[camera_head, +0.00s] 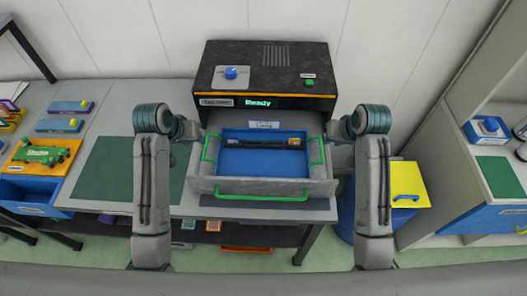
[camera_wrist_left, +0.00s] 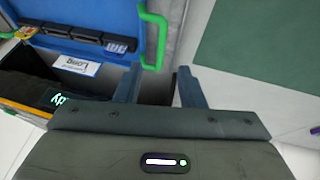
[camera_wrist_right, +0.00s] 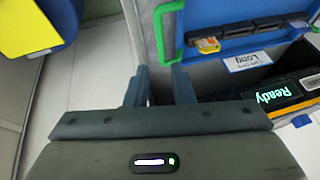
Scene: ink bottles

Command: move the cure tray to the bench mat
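The cure tray (camera_head: 262,162) is blue with a green handle on each side and a row of dark cartridges at its back. It sits in the pulled-out grey drawer (camera_head: 255,187) of the black machine. The bench mat (camera_head: 128,170) is a flat dark green sheet on the bench to the left, bare. My left gripper (camera_wrist_left: 158,88) is open at the tray's left handle (camera_wrist_left: 153,40), which stands just beyond the fingers. My right gripper (camera_wrist_right: 160,88) is open at the right handle (camera_wrist_right: 164,30), also just beyond its fingers. Both look empty; contact is unclear.
The black machine (camera_head: 265,75) shows "Ready" behind the tray. Left of the mat are an orange board with a green item (camera_head: 40,154) and a blue bin (camera_head: 32,194). A yellow-lidded bin (camera_head: 408,185) and a shelf unit stand at the right.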

